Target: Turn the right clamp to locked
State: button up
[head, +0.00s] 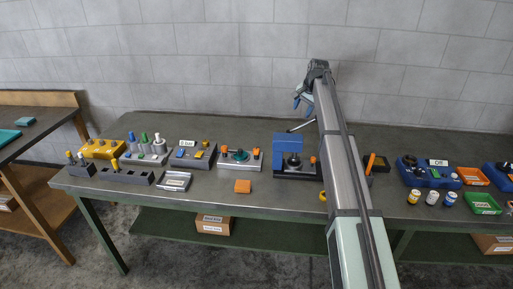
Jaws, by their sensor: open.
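A grey fixture (236,166) stands near the middle of the bench, with a dark and teal part (239,154) on it. An orange clamp-like block (223,152) is at its left end and another, the likely right clamp (256,153), is at its right end. The clamp's turn position is too small to tell. My gripper (299,104) is open and raised near the wall, behind and to the right of this fixture, apart from it. No held thing is visible.
A blue press-like station (287,143) with a lever stands right of the fixture, close to my arm. My arm hides part of the bench.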

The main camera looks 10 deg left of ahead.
jog(key=s+a+r+n+g, duration=0.15)
jog(key=s+a, duration=0.35)
jog(key=a, duration=0.8)
jog(key=n+g+h, duration=0.2)
send_over(256, 149)
jog(key=f, duration=0.2)
notch_tip(256, 149, down, 13)
jog(key=shift+d+r, duration=0.1)
jog(key=shift+r, duration=0.05)
jog(key=shift+c, duration=0.5)
jog(key=c, duration=1)
jog(key=shift+o, duration=0.2)
